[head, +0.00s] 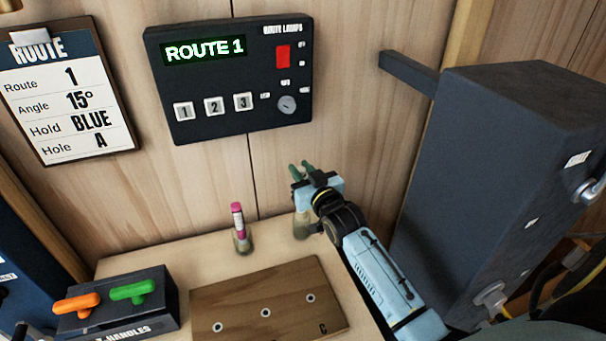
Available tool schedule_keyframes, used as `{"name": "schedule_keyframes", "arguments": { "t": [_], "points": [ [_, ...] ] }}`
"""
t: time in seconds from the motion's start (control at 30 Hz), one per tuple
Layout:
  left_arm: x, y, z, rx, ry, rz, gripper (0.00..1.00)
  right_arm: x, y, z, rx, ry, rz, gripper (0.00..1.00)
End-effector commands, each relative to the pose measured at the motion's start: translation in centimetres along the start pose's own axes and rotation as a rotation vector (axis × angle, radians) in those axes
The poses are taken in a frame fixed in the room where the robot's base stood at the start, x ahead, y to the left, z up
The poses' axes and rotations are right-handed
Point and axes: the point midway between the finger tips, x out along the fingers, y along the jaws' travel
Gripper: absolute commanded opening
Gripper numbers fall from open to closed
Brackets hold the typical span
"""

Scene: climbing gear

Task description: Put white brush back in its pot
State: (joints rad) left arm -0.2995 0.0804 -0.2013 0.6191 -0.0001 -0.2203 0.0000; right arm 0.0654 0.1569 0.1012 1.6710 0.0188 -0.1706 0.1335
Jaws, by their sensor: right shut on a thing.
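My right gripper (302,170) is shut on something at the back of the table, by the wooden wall. A small pale bit shows between its two green fingers. It is probably the white brush, but the gripper hides most of it. A small glass-like pot (301,226) stands on the table just below this gripper and is partly covered by it. I cannot tell whether the held thing reaches into the pot. A similar pot (243,242) to its left holds an upright pink-and-white brush (238,218). My left gripper is not in view.
A wooden board with holes (239,297) lies in front of the pots. A dark box (124,319) with orange and green T-handles stands at left. The control panel (230,125) and route clipboard (97,145) are on the wall. A large dark cabinet (480,160) stands at right.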

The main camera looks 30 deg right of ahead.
Motion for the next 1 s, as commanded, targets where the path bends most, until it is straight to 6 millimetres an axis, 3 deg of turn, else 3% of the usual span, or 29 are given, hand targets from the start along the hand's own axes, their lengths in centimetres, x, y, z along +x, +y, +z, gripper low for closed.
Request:
{"name": "schedule_keyframes", "arguments": {
  "t": [0.4, 0.7, 1.0],
  "points": [
    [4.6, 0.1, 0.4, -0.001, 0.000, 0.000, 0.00, -0.1, 0.0, 4.4, 0.000, 0.001, 0.000, 0.00],
    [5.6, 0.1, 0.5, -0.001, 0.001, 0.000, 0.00, -0.1, 0.0, 6.2, 0.000, 0.001, 0.000, 0.00],
    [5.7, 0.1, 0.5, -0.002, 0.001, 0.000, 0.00, -0.1, 0.0, 6.5, 0.000, 0.001, 0.000, 0.00]
  ]
}}
